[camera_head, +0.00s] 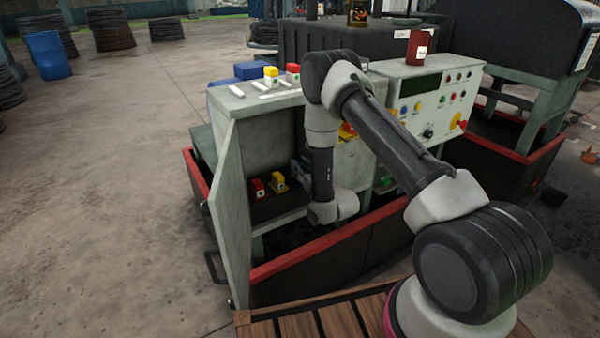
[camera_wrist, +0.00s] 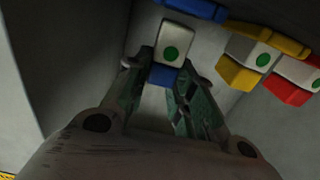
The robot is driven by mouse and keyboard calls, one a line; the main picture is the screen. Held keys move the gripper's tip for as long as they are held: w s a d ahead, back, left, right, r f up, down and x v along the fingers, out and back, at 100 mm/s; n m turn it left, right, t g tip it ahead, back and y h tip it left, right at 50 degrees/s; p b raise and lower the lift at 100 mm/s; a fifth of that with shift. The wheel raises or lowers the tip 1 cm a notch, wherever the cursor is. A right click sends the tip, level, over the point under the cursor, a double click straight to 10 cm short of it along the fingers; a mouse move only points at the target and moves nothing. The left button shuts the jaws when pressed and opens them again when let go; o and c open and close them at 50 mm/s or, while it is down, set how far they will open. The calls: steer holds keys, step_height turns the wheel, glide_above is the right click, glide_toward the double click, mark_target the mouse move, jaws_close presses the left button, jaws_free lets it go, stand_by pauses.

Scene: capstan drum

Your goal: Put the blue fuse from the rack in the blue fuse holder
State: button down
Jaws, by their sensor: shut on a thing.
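My gripper (camera_wrist: 165,65) is shut on the blue fuse, which has a blue body (camera_wrist: 163,76) and a white end with a green dot. The fuse sits between the two fingertips. A blue bar-shaped part (camera_wrist: 197,9), perhaps the blue fuse holder, lies just beyond the fuse's white end; I cannot tell whether they touch. In the head view my gripper is hidden behind my wrist and cabinet, and the held fuse is not visible.
Yellow (camera_wrist: 240,72) and red (camera_wrist: 288,90) fuses stand right of my gripper; a yellow (camera_head: 278,183) and a red piece (camera_head: 257,189) show inside the open grey cabinet (camera_head: 233,205). Grey walls flank the gripper. Yellow (camera_head: 271,74) and red (camera_head: 293,70) blocks stand on the cabinet top.

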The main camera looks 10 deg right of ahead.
steer(key=shift+f, duration=0.9)
steer(key=shift+f, duration=0.15)
steer(key=c, duration=1.2)
jaws_free()
